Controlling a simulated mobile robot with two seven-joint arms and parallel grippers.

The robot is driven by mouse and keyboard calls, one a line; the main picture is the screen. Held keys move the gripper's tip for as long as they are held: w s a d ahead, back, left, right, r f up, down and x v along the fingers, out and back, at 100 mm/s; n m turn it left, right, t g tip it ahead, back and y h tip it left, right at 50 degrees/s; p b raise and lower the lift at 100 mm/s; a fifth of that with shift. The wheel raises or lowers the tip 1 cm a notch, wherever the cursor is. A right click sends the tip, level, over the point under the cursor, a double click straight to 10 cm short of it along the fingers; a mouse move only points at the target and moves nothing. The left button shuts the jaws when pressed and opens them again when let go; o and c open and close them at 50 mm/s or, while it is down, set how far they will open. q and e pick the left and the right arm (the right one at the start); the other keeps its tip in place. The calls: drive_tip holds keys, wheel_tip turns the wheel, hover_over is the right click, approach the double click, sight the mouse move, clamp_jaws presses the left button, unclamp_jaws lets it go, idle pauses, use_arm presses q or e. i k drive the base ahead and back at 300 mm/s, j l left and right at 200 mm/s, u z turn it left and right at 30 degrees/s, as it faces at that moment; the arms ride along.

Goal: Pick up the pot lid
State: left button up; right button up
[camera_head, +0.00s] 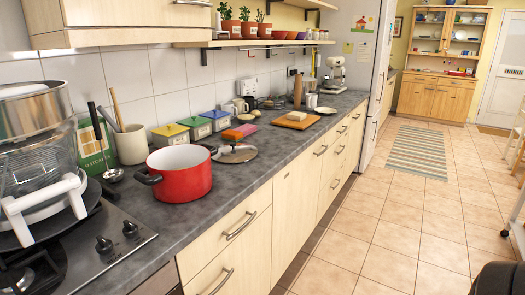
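The pot lid (236,155) lies on the dark countertop just behind and to the right of the red pot. It looks like a glass lid with a metal rim. The red pot (182,178) stands open on the counter near the stove, with dark handles on two sides. A colourful sponge-like block (240,131) is at the far side of the lid; I cannot tell whether it touches the lid. I can make out neither of my grippers in this view.
Stacked cookware with a white frame (45,207) stands at the left by the black stove (110,245). Several small coloured-lid boxes (196,128) and a utensil crock (131,145) line the wall. A cutting board (297,121) lies farther along.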

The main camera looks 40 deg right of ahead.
sight(231, 153)
drive_tip(key=z, duration=1.1)
drive_tip(key=u, duration=0.95)
drive_tip(key=l+u, duration=1.15)
drive_tip(key=l, duration=0.15)
drive_tip(key=k+l+u, duration=0.1)
drive_tip(key=l+u, duration=0.15)
drive_tip(key=k+l+u, duration=0.1)
drive_tip(key=l, duration=0.25)
drive_tip(key=k+l+u, duration=0.1)
drive_tip(key=l, duration=0.2)
drive_tip(key=k+l, duration=0.1)
drive_tip(key=l, duration=0.25)
drive_tip(key=k+l, duration=0.1)
drive_tip(key=l, duration=0.2)
drive_tip(key=k+l+u, duration=0.1)
drive_tip(key=l, duration=0.15)
drive_tip(key=k+l, duration=0.15)
drive_tip(key=l, duration=0.15)
